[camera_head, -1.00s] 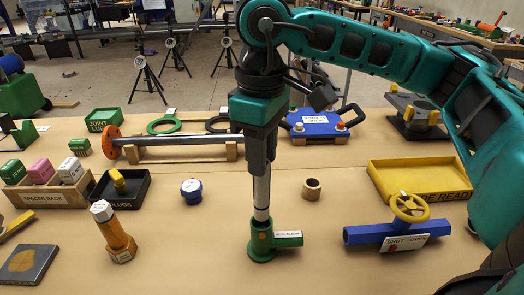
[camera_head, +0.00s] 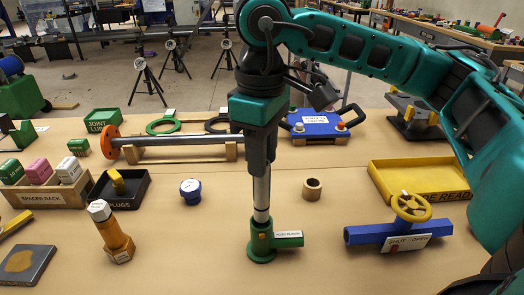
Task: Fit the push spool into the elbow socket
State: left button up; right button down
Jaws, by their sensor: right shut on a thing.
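A silver push spool (camera_head: 261,190) stands upright in the middle of the camera_head view. My right gripper (camera_head: 260,170) points straight down and is shut on its upper part. The spool's lower end is at the top opening of the green elbow socket (camera_head: 261,243), which stands on the table with a labelled side arm pointing right. The spool lines up with the socket; how deep it sits inside is hidden by the socket wall. My left gripper is not in view.
A blue valve pipe with a yellow handwheel (camera_head: 410,207) lies to the right, before a yellow tray (camera_head: 425,182). An orange-brown fitting (camera_head: 115,238), a blue cap (camera_head: 190,190) and a tan ring (camera_head: 312,189) stand nearby. Table around the socket is clear.

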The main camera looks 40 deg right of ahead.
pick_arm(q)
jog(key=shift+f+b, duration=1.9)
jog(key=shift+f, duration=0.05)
pick_arm(e)
jog(key=shift+f, duration=2.05)
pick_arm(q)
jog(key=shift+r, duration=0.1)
pick_arm(e)
jog(key=c, duration=0.8)
grip_release()
jog(key=shift+r, duration=0.1)
pick_arm(q)
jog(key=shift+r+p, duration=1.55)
jog(key=shift+p, duration=0.1)
pick_arm(e)
jog(key=shift+r, duration=2.5)
pick_arm(q)
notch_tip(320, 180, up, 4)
jog(key=p, duration=0.4)
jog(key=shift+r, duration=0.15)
pick_arm(e)
notch_tip(320, 180, up, 13)
